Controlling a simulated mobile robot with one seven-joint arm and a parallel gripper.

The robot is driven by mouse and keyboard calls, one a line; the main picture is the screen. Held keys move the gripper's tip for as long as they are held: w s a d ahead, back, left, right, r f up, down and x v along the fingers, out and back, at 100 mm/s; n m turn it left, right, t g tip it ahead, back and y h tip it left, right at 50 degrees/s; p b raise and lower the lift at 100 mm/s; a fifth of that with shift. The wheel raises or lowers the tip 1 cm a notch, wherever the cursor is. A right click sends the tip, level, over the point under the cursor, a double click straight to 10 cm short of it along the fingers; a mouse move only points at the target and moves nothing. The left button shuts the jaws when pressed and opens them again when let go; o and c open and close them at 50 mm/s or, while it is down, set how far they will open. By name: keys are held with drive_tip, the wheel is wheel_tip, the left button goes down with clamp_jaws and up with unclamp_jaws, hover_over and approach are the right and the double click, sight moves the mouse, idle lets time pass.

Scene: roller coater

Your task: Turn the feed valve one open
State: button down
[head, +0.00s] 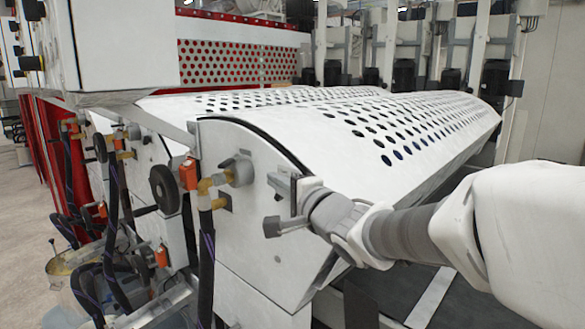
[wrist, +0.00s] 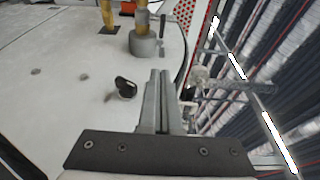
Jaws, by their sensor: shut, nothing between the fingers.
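My gripper (head: 284,188) is at the white end panel of the machine, above a small knob with a dark grey grip (head: 272,227). In the wrist view my gripper's fingers (wrist: 158,98) are together and empty, and the knob (wrist: 125,88) sits just left of them, apart from them. Several valves with orange handles stand on the pipework to the left; one orange handle (head: 189,172) is beside a yellow elbow pipe (head: 208,185). No label is readable, so I cannot tell which is feed valve one or how far it is turned.
A round grey fitting (head: 238,170) joins the yellow pipe to the panel; it also shows beyond my fingers in the wrist view (wrist: 144,42). Black hoses (head: 206,265) hang at the left. A perforated white cover (head: 350,118) lies above and behind my arm.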

sight(219, 168)
drive_tip(key=x, duration=0.3)
drive_tip(key=s+a+x, duration=0.1)
drive_tip(key=x, duration=0.3)
drive_tip(key=a+x, duration=0.1)
drive_tip(key=x, duration=0.3)
drive_tip(key=shift+b, duration=0.4)
drive_tip(key=shift+w+a, duration=0.1)
drive_tip(key=shift+a, duration=0.45)
drive_tip(key=shift+a, duration=0.4)
drive_tip(key=shift+s+a+b, duration=0.2)
drive_tip(key=shift+a+b, duration=1.2)
drive_tip(key=shift+a, duration=0.5)
drive_tip(key=shift+r, duration=0.2)
